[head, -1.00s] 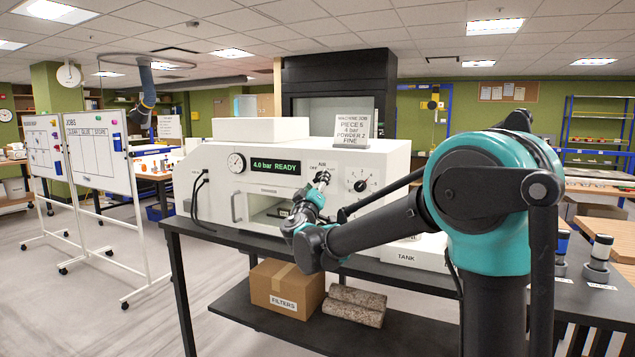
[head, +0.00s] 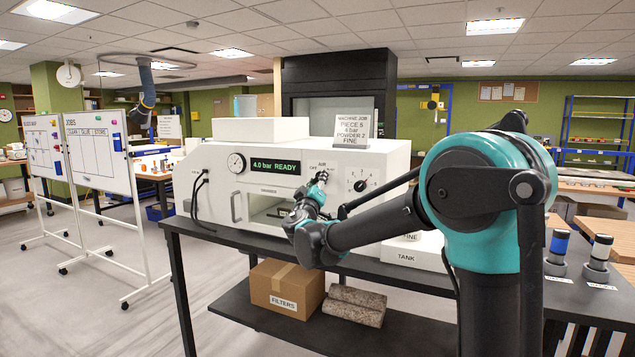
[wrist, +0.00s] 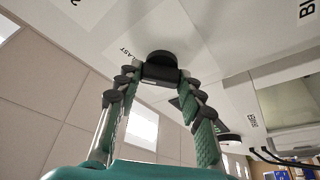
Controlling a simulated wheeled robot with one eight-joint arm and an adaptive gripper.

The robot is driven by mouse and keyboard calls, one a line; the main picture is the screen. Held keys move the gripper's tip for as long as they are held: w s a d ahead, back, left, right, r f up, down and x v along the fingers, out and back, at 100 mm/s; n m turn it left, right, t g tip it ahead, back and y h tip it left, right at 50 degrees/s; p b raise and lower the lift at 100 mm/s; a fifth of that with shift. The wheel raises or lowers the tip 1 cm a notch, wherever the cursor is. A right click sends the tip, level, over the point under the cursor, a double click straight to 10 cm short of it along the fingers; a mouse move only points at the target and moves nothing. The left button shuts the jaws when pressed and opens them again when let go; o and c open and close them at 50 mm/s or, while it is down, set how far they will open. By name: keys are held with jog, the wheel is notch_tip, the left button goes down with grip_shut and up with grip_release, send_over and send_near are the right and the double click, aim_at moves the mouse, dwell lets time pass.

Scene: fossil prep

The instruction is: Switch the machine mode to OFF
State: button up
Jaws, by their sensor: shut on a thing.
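The white machine (head: 215,170) stands on the dark bench, with a pressure gauge and a green display reading "4.0 bar READY" (head: 276,168). Its black mode knob (head: 322,176) is on the front panel, right of the display, with small labels around it. My gripper (head: 319,184) is at this knob. In the wrist view the knob (wrist: 160,60) sits between the fingertips of my gripper (wrist: 158,76), which is shut on it. A "BLAST" label shows beside the knob there. The fingers partly cover the knob in the head view, and I cannot tell which label it points to.
A second dial (head: 360,185) with numbers is right of the mode knob. A job sign (head: 352,132) stands on the machine.

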jog(key=shift+n, duration=0.3)
jog(key=shift+r+n+g+y, duration=0.1)
jog(key=shift+n+g, duration=1.05)
jog(key=shift+n, duration=1.9)
jog(key=shift+r+n+g+y, duration=0.15)
jog(key=shift+n+g, duration=0.95)
jog(key=shift+n, duration=2)
jog(key=shift+r+n+g+y, duration=0.1)
jog(key=shift+n+g, duration=1.05)
jog(key=shift+n, duration=1.9)
jog(key=o, duration=1.2)
jog(key=shift+c, duration=0.2)
jog(key=v, duration=1.2)
